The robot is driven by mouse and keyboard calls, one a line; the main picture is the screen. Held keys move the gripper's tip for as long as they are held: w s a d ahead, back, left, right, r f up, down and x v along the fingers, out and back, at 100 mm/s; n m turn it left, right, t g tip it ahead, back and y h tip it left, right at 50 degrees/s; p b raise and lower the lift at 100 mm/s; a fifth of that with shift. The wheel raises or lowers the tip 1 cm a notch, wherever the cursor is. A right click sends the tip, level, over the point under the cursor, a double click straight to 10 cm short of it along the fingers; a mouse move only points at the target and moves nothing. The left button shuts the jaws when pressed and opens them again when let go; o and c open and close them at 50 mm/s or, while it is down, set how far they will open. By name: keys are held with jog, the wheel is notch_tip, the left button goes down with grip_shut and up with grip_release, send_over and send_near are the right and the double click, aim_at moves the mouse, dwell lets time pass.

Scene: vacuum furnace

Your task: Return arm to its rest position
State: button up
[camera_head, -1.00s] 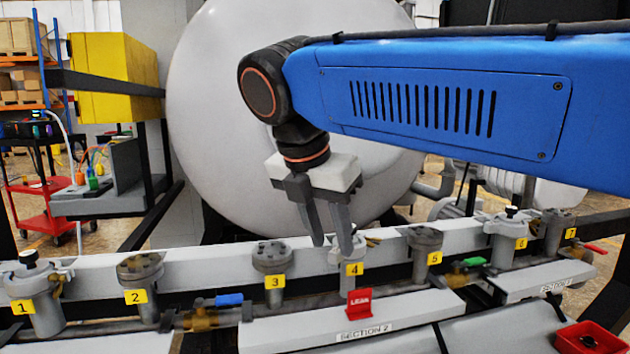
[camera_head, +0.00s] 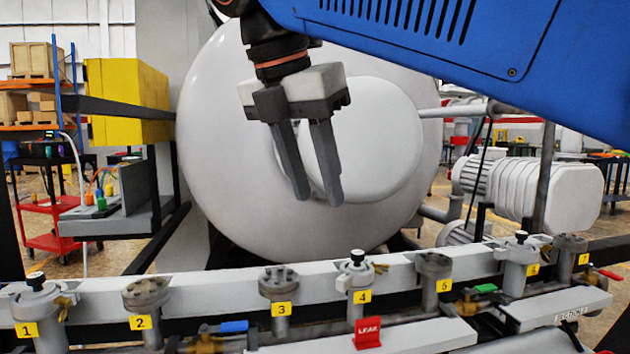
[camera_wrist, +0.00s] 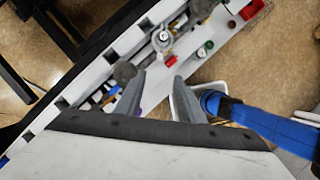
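My gripper (camera_head: 318,198) hangs in front of the large white furnace vessel (camera_head: 215,130), above the row of numbered ports. Its two grey fingers point down with a gap between them, and nothing shows between them. My blue arm reaches in from the upper right. In the wrist view my gripper (camera_wrist: 160,88) shows its fingers apart over the white manifold rail (camera_wrist: 108,55), with nothing held.
Ports 1 to 7 line the rail (camera_head: 215,288) below the gripper, including port 4 (camera_head: 355,275) with a black knob. A red leak sign (camera_head: 367,333) stands in front of port 4. A yellow box (camera_head: 127,100) and red cart (camera_head: 50,225) are at left.

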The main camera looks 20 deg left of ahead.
dwell(0.4)
jog(key=w+d+f+m, duration=0.3)
jog(key=d+f+m, duration=0.2)
jog(key=d, duration=0.4)
jog(key=w+d+f+m, duration=0.2)
jog(key=d+f+m, duration=0.3)
jog(key=d, duration=0.4)
jog(key=w+d+f+m, duration=0.3)
jog(key=d+f+m, duration=0.15)
jog(key=d, duration=0.35)
jog(key=s+d+f+m, duration=0.4)
jog(key=d+f+m, duration=0.2)
jog(key=f, duration=0.2)
jog(key=s+d+f+m+y, duration=0.1)
jog(key=s+d+f+m, duration=0.2)
jog(key=d+f+m, duration=0.3)
jog(key=s+d+f+m, duration=0.4)
jog(key=d+f+m, duration=0.2)
jog(key=f, duration=0.6)
jog(key=shift+s+d+f, duration=0.15)
jog(key=shift+s+d, duration=0.15)
jog(key=shift+s, duration=0.05)
